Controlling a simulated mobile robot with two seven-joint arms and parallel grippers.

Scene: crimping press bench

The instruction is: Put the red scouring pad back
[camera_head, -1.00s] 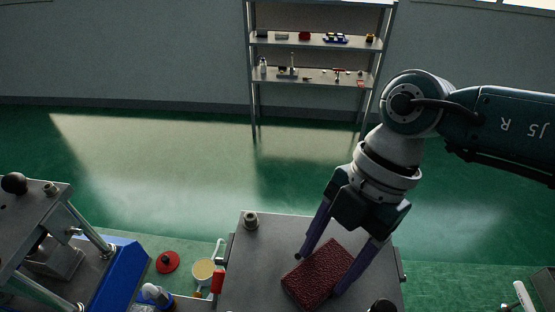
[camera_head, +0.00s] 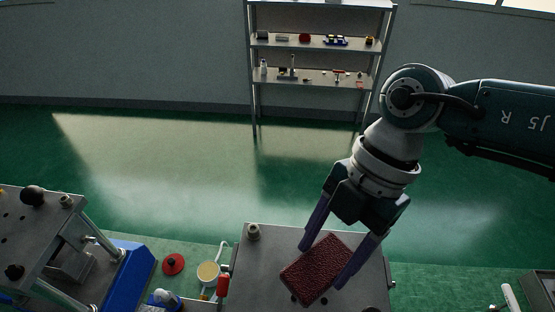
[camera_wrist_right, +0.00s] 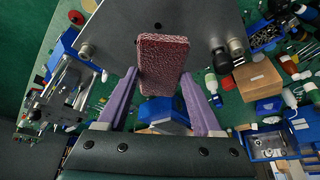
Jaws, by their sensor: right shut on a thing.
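The red scouring pad (camera_head: 318,268) is a dark red, rough-textured block. My right gripper (camera_head: 326,265) has its purple fingers on either side of the pad and is shut on it. In the head view the pad shows over the grey metal plate (camera_head: 250,290); I cannot tell its height above it. In the right wrist view the pad (camera_wrist_right: 162,62) stands between the fingertips, in front of the grey plate. My left gripper is not in view.
A press with a blue base (camera_head: 122,280) stands at the left. A red disc (camera_head: 173,264) and a cream round cup (camera_head: 208,272) lie beside the plate. A shelf rack (camera_head: 312,75) stands at the back. In the wrist view, a cardboard box (camera_wrist_right: 257,78) and blue bins crowd the bench.

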